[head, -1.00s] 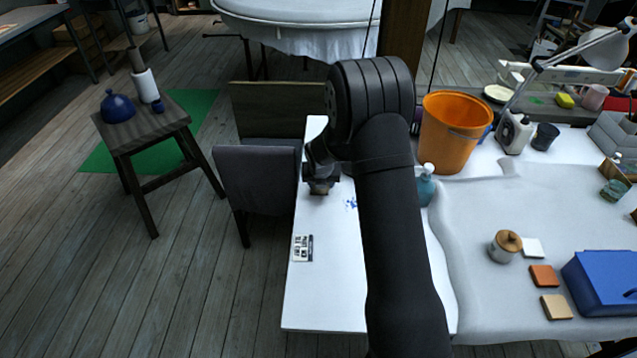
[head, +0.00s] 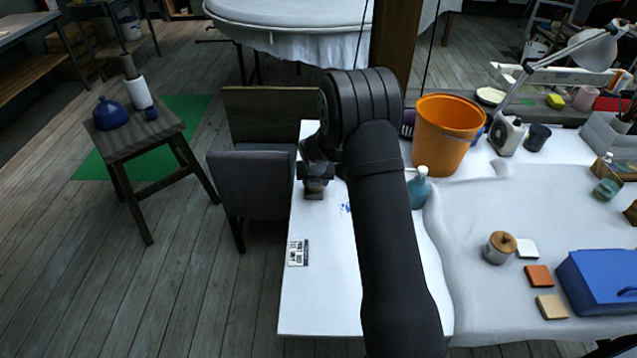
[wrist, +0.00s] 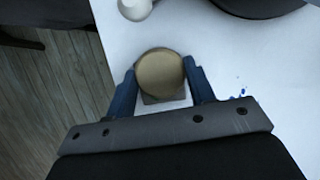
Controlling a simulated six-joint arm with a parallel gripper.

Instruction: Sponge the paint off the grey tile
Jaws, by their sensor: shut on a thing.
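My gripper (wrist: 161,84) is shut on a round tan sponge (wrist: 160,70), with one blue finger on each side of it. A grey tile (wrist: 150,99) lies on the white table directly below the sponge. Only its near edge and corners show, so I cannot tell whether sponge and tile touch or how much paint is on the tile. In the head view my gripper (head: 315,180) is low over the left side of the white table, and sponge and tile are too small there to tell apart. Blue paint specks (head: 345,208) mark the table to the right of the gripper.
A printed label (head: 298,252) lies nearer on the table. A teal bottle (head: 418,190) and an orange bucket (head: 445,135) stand to the right of my arm. A grey chair (head: 250,185) is close to the table's left edge.

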